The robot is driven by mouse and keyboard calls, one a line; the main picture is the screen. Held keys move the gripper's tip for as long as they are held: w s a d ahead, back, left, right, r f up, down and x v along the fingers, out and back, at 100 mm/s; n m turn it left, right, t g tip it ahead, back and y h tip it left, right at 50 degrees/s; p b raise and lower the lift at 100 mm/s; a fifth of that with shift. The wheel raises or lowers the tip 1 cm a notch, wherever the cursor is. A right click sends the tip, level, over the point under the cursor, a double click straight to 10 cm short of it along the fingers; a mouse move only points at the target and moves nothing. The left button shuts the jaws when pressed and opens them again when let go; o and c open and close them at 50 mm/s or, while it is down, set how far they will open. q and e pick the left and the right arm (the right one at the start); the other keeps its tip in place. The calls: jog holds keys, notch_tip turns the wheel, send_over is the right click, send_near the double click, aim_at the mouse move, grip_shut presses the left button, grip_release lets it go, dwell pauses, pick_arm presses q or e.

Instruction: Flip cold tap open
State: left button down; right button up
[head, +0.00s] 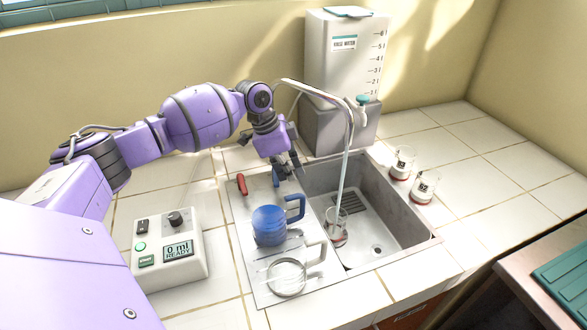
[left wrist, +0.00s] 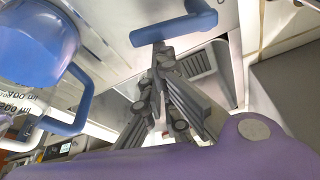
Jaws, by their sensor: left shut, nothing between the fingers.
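The cold tap's blue lever (head: 276,179) is at the back of the steel sink plate, partly hidden by my left gripper (head: 287,170). In the left wrist view the blue lever (left wrist: 175,22) lies just beyond my left fingertips (left wrist: 162,55). The fingertips are shut, with nothing between them, and overlap its lower edge; I cannot tell whether they touch it. A red lever (head: 241,184) stands left of the blue one. My right gripper is not in view.
A blue-lidded jug (head: 268,227) and a clear jug (head: 287,278) stand on the sink plate's near part. A controller reading 0 ml READY (head: 170,250) is left. A white water tank (head: 340,55) stands behind the sink (head: 408,232). Two beakers (head: 424,187) stand right.

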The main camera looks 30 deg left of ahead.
aim_at(276, 180)
pick_arm(q)
jog(key=shift+s+a+m+g, duration=0.3)
jog(key=shift+s+m, duration=0.25)
jog(key=shift+m, duration=0.35)
jog(key=shift+s+a+m+g+h, duration=0.3)
jog(key=shift+s+m, duration=0.1)
jog(key=shift+m, duration=0.6)
jog(key=shift+s+a+m+g, duration=0.3)
jog(key=shift+s+a+m, duration=0.05)
jog(key=shift+m, duration=0.55)
jog(key=shift+s+a+m, duration=0.35)
jog(key=shift+a+m, duration=0.1)
jog(key=shift+m, duration=0.15)
jog(key=shift+s+a, duration=0.15)
jog(key=shift+a, duration=0.15)
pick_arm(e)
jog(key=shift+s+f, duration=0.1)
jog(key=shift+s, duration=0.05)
pick_arm(q)
jog(key=shift+w+d+f+b, duration=0.1)
jog(key=shift+w+b, duration=0.2)
jog(key=shift+w, duration=0.55)
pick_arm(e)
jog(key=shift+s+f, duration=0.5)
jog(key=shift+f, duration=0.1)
